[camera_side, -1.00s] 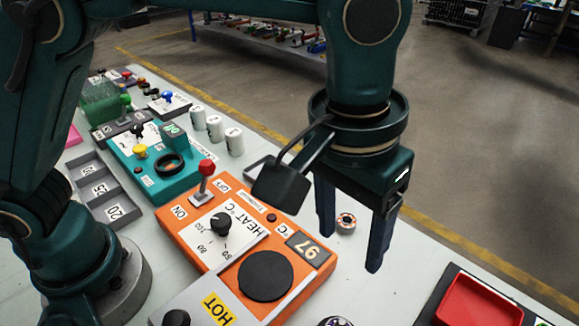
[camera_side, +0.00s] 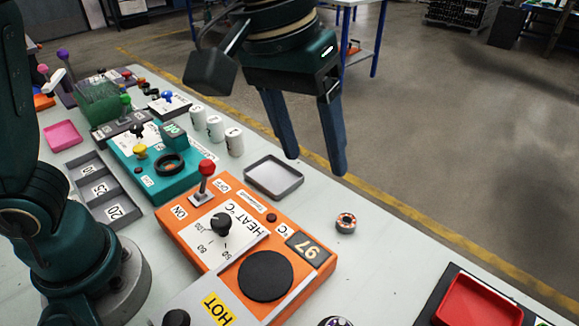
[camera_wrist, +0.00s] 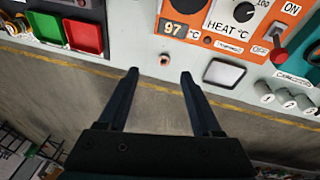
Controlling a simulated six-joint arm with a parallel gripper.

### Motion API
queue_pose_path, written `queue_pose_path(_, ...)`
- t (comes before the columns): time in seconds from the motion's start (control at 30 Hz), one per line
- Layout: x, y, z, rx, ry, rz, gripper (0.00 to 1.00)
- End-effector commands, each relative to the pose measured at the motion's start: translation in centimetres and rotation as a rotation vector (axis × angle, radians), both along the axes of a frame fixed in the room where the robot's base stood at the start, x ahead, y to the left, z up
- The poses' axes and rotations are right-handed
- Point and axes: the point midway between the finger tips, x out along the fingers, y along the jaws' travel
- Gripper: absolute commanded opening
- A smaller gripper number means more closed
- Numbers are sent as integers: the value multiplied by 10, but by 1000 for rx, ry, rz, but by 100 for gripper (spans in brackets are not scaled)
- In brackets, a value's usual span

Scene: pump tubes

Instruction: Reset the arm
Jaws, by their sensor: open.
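My gripper (camera_side: 316,166) is open and empty, raised above the far edge of the table in the side view. In the wrist view its two fingers (camera_wrist: 160,75) point toward the table edge, with nothing between them. The orange heater box (camera_side: 285,222) lies in front of the gripper, with a red lever (camera_side: 206,170), a black dial (camera_side: 220,223), a round dark plate (camera_side: 265,276) and a display reading 97.
A small ring-shaped part (camera_side: 346,222) and a grey tray (camera_side: 274,178) lie near the far edge. White cylinders (camera_side: 215,128) stand behind the teal device (camera_side: 155,165). A red bin (camera_side: 480,302) sits at lower right. The air around the gripper is clear.

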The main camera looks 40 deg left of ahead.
Motion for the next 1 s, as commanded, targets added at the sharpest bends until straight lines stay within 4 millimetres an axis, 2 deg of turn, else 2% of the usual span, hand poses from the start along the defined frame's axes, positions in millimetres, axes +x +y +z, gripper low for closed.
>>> queue_pose_path(0.03, -3, 19, 9, -8, -28, 33, 66)
queue_pose_path(0.23, -25, 78, 21, -7, -127, 96, 66)
queue_pose_path(0.37, -47, 108, 16, 17, -189, 115, 66)
queue_pose_path(0.5, -72, 133, -2, 60, -245, 109, 66)
queue_pose_path(0.63, -90, 144, -25, 105, -269, 65, 66)
queue_pose_path(0.8, -102, 145, -50, 147, -251, -40, 66)
queue_pose_path(1.0, -99, 144, -49, 160, -267, -73, 66)
